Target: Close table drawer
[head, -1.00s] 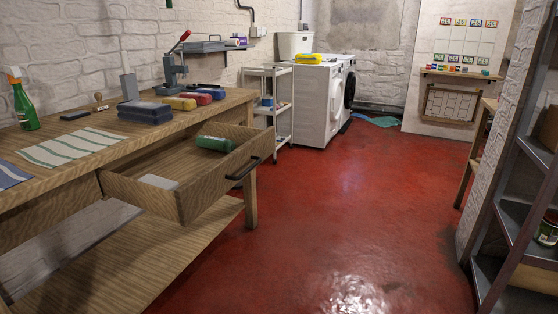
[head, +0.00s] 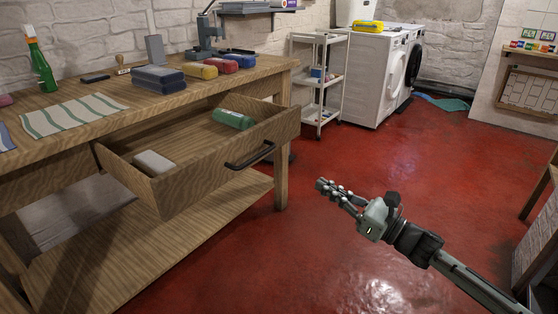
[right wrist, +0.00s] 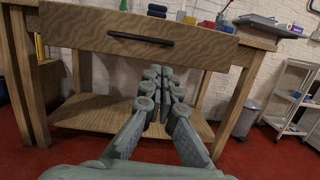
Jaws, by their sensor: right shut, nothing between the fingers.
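The wooden table drawer (head: 210,172) is pulled well out of the workbench in the head view. A green roll-like item (head: 233,119) and a light grey block (head: 154,163) lie inside it. Its dark bar handle (head: 250,156) is on the front panel. My right gripper (head: 322,187) is shut and empty, in front of the drawer and to the right of the handle, apart from it. In the right wrist view the shut fingers (right wrist: 158,85) point toward the bench, with the drawer front (right wrist: 200,45) and handle (right wrist: 141,39) above them. My left gripper is not in view.
The workbench top (head: 60,135) holds a green spray bottle (head: 40,62), striped cloth (head: 72,114) and several coloured cases. A lower shelf (head: 170,245) runs under the drawer. A white cart (head: 318,85) and washing machine (head: 368,82) stand behind. Red floor in front is clear.

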